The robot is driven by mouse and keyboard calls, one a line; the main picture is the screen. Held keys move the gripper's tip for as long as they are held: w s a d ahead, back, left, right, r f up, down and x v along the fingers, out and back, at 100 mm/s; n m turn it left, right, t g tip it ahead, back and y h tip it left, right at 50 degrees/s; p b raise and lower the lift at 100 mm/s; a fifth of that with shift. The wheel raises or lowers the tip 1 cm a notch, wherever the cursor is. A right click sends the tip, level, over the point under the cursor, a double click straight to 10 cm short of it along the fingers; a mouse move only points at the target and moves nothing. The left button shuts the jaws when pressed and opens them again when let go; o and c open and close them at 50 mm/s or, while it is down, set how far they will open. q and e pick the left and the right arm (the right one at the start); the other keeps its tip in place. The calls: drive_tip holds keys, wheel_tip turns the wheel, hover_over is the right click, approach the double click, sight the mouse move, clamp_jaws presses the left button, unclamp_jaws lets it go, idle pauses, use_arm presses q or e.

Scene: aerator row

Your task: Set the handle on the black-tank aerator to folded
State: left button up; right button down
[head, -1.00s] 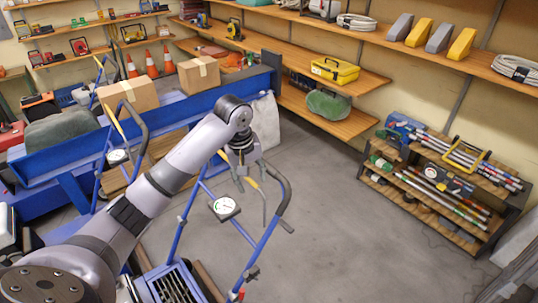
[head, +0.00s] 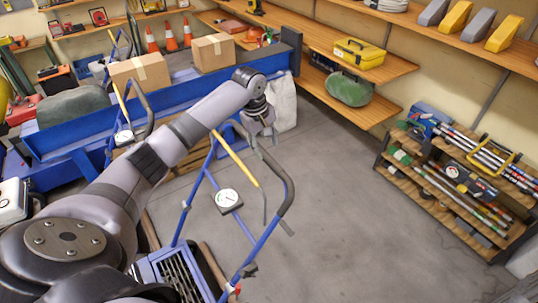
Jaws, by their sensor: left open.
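The near aerator has a blue handle frame (head: 258,255) standing up at a slant, with a dark curved grip (head: 285,190), a yellow bar (head: 237,160) and a round white gauge (head: 228,198). Its blue grilled body (head: 172,274) shows low in the view, partly behind my arm. A second, similar aerator stands farther left, with its own gauge (head: 124,137) and raised handle (head: 136,101). I cannot make out a black tank on either. My left gripper (head: 263,138) is open and empty, just beyond the top of the near handle. My right gripper is not in view.
A blue bench or trailer with cardboard boxes (head: 140,70) and a white sack (head: 284,103) lie behind the aerators. A low wooden rack (head: 408,174) with rods stands at right. Wall shelves (head: 380,75) run along the back. The floor (head: 345,220) between is clear.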

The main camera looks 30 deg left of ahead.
sight(268, 158)
use_arm(q)
wheel_tip(268, 158, down, 3)
drive_tip(key=shift+w+d+f, duration=0.15)
drive_tip(key=shift+w+d+f+p, duration=0.1)
drive_tip(key=shift+f+p, duration=0.05)
drive_tip(key=shift+f, duration=0.4)
drive_tip(key=shift+w+f+p, duration=0.1)
drive_tip(key=shift+f+p, duration=0.05)
drive_tip(key=shift+f, duration=0.35)
drive_tip(key=shift+w+f, duration=0.15)
drive_tip(key=shift+f, duration=0.3)
drive_tip(key=c, duration=0.5)
clamp_jaws()
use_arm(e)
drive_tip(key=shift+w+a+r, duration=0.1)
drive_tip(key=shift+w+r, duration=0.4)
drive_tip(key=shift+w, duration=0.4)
